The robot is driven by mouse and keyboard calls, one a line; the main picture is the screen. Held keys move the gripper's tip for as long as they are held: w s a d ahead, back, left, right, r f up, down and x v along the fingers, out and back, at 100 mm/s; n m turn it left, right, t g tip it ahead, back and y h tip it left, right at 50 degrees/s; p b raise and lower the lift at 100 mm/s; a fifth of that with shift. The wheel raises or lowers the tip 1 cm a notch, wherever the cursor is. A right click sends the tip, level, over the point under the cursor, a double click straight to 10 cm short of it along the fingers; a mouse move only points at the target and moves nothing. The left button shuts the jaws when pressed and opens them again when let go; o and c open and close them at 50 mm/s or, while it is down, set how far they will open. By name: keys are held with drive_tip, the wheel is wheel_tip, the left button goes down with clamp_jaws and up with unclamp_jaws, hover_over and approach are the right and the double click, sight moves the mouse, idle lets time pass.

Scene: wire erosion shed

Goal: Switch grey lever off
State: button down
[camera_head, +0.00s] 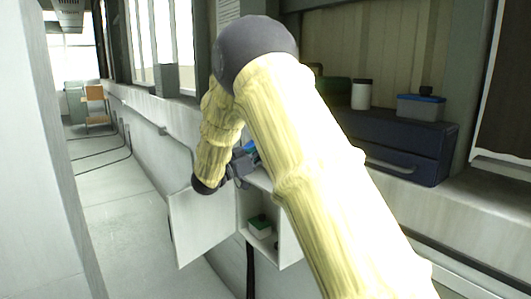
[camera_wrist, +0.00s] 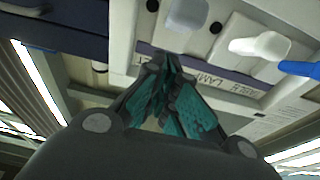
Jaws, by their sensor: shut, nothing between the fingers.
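In the wrist view my gripper (camera_wrist: 170,62) is shut and empty, its dark fingers with teal pads meeting at the tips. The tips are close to a pale panel (camera_wrist: 125,35) with a dark label strip reading something like "LAMP". A light grey lever (camera_wrist: 185,12) is on this panel at the top edge, just beyond the tips. A white lever (camera_wrist: 262,46) and a blue lever (camera_wrist: 300,68) are to the right. I cannot tell whether the tips touch anything. In the head view my gripper (camera_head: 245,165) is beside a blue part, partly hidden by my arm.
A dark blue drawer case (camera_head: 400,150), a jar (camera_head: 361,95) and a blue-lidded tub (camera_head: 421,106) stand right.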

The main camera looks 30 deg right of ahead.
drive_tip(key=a+f+b, duration=0.3)
drive_tip(key=a+f, duration=0.3)
drive_tip(key=f, duration=0.1)
drive_tip(key=shift+s+a+f, duration=0.25)
drive_tip(key=shift+f, duration=0.1)
drive_tip(key=shift+f, duration=0.1)
idle(0.3)
